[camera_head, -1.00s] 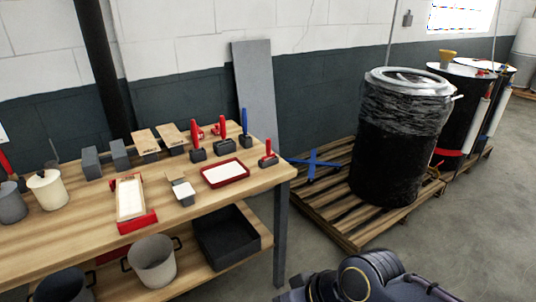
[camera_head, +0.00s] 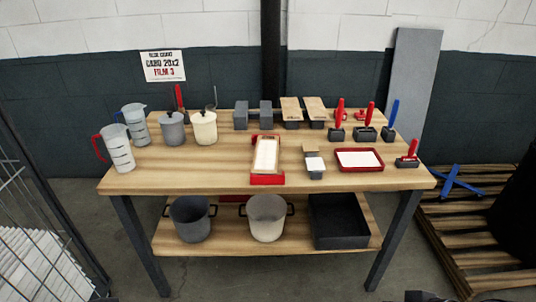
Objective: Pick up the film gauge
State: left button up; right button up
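No thing on the wooden workbench (camera_head: 200,178) is plainly marked as the film gauge, and I cannot tell which one it is. Small candidates stand at the right: a red-handled tool with a dark block (camera_head: 407,161) at the front right corner, red-handled tools (camera_head: 338,134) and (camera_head: 365,132) behind, a blue-handled one (camera_head: 390,120), and a small red piece (camera_head: 361,114). A small grey holder with a white face (camera_head: 315,166) stands left of the red-rimmed white tray (camera_head: 360,167).
A red-ended white tray (camera_head: 265,160) lies mid-bench. Jugs (camera_head: 117,149) and (camera_head: 136,124) and lidded pots (camera_head: 173,130) and (camera_head: 204,128) stand left. Pots and a black bin (camera_head: 338,221) fill the lower shelf. A wire cage (camera_head: 45,215) is left, a pallet (camera_head: 465,235) right.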

aim_at(410, 157)
jog(key=i+l, duration=0.2)
jog(key=i+l+u, duration=0.15)
jog(key=l, duration=0.25)
jog(key=i+l, duration=0.15)
jog(key=l, duration=0.2)
jog(key=i+l+u, duration=0.1)
jog(key=l, duration=0.25)
jog(key=i+l, duration=0.25)
jog(key=i+l+u, duration=0.15)
jog(key=l, duration=0.25)
jog(key=i+l, duration=0.1)
jog(key=l, duration=0.25)
jog(key=u, duration=0.05)
